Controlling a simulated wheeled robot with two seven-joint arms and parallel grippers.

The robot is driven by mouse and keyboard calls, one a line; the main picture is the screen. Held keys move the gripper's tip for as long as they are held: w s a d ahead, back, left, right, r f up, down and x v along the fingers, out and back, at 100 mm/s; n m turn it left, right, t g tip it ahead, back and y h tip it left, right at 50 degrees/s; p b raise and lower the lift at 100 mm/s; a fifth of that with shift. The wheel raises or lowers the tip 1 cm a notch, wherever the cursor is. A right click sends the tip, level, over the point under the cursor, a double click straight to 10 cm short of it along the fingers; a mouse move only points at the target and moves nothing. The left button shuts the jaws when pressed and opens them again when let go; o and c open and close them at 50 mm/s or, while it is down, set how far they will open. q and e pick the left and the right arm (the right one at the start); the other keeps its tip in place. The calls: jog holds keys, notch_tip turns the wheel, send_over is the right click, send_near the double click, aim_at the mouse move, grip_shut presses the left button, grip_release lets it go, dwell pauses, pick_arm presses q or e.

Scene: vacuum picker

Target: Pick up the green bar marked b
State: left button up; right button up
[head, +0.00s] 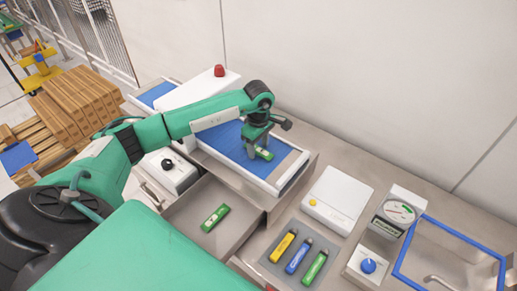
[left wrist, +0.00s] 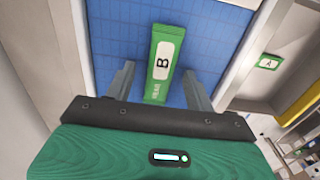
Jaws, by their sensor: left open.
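The green bar marked B (left wrist: 162,62) lies on the blue surface of a white-edged tray or conveyor (left wrist: 107,32). Its white label with a black B faces up in the left wrist view. It also shows in the head view (head: 265,154), partly hidden by my gripper. My left gripper (left wrist: 158,75) is open above the bar, with one finger on each side of it in the left wrist view. I cannot tell how far above the bar the fingertips are. In the head view my left gripper (head: 254,148) points down over the blue surface.
Another green bar, marked A (left wrist: 268,62), lies in a grey metal recess (head: 185,215). Yellow, blue and green bars (head: 297,256) lie on a grey mat to the right. A white box (head: 338,198), a gauge (head: 399,210) and a blue-rimmed basin (head: 405,250) stand beyond.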

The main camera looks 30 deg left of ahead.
aim_at(258, 148)
pick_arm(q)
jog(key=c, duration=1.1)
jog(key=shift+c, duration=0.2)
jog(key=shift+r+b, duration=0.3)
jog(key=shift+r, duration=0.15)
notch_tip(258, 148, up, 19)
jog(key=b, duration=0.5)
